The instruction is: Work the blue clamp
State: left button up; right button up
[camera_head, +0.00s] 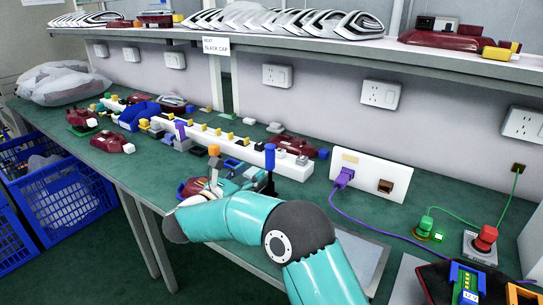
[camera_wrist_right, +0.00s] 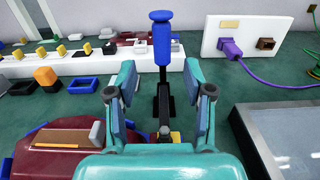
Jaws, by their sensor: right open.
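The blue clamp has a blue handle (camera_head: 270,157) that stands upright on the bench in front of the long white rail. In the right wrist view the blue handle (camera_wrist_right: 162,42) rises on a black stem above a dark base (camera_wrist_right: 163,105). My right gripper (camera_head: 243,176) is just left of the clamp in the head view. In the wrist view its fingers (camera_wrist_right: 166,92) are spread apart, with the clamp's stem and base seen between them and nothing gripped. Whether a finger touches the clamp cannot be told. My left gripper is not in view.
A white panel (camera_head: 396,178) with a purple plug (camera_head: 343,178) and cable stands right of the clamp. The white rail (camera_head: 225,145) with coloured blocks runs behind it. A dark red lamp (camera_wrist_right: 60,150) lies beside my right gripper. A red button (camera_head: 484,238) is at right.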

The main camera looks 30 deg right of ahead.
aim_at(266, 159)
jog(key=p+x, duration=0.1)
jog(key=x, duration=0.9)
jog(key=shift+a+r, duration=0.1)
jog(key=shift+a, duration=0.1)
grip_shut()
